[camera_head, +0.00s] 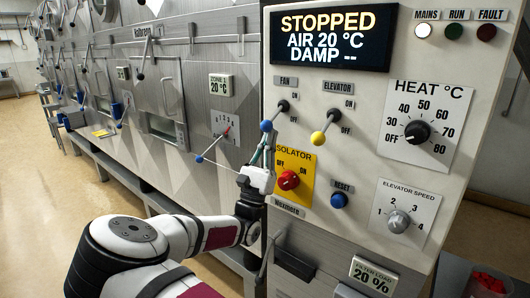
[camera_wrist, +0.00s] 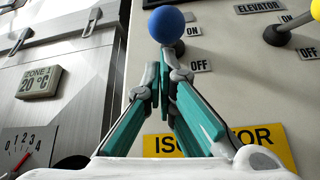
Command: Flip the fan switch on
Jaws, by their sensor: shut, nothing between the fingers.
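The fan switch (camera_head: 266,126) is a short dark lever with a blue ball end, under the FAN label on the control panel. Its ball hangs down and left from the pivot, toward the OFF label. In the wrist view the blue ball (camera_wrist: 166,24) is just beyond my fingertips. My gripper (camera_head: 269,143) points up from below the ball, its teal fingers shut and empty. In the wrist view the fingertips (camera_wrist: 160,62) are just under the ball; I cannot tell whether they touch it. The display (camera_head: 329,37) reads STOPPED, AIR 20 °C, DAMP.
The yellow-ball elevator lever (camera_head: 318,138) is close on the right. The red isolator knob (camera_head: 289,180) and blue reset button (camera_head: 339,200) are below. A blue-tipped lever (camera_head: 199,158) juts from the grey wall on the left. Open floor lies at far left.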

